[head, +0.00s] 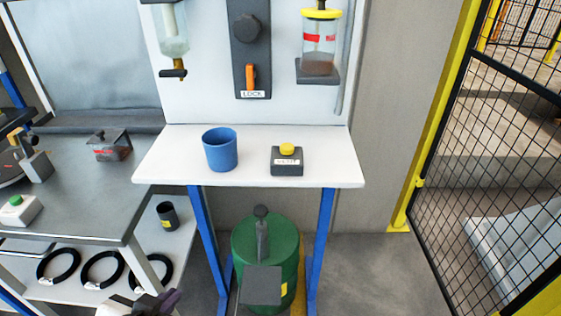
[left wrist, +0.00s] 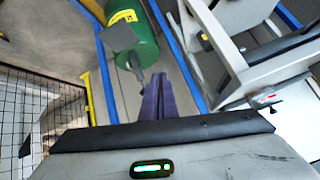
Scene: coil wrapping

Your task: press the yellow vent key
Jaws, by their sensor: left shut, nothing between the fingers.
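The yellow vent key (head: 287,148) is a round yellow button on top of a small dark box (head: 287,168) with a white label. The box stands on the white shelf (head: 250,178), right of a blue cup (head: 220,150). My left gripper (head: 172,298) shows at the bottom edge of the head view, well below and in front of the shelf. Its purple fingers also show in the left wrist view (left wrist: 158,98), closed together with nothing between them. The vent key does not show in the left wrist view. My right gripper is in neither view.
A green drum (head: 248,240) stands under the shelf; it also shows in the left wrist view (left wrist: 130,38). A grey bench (head: 75,205) with black rings below is at left. A mesh fence (head: 490,150) is at right. Bottles and an orange-handled lock panel (head: 251,50) hang above.

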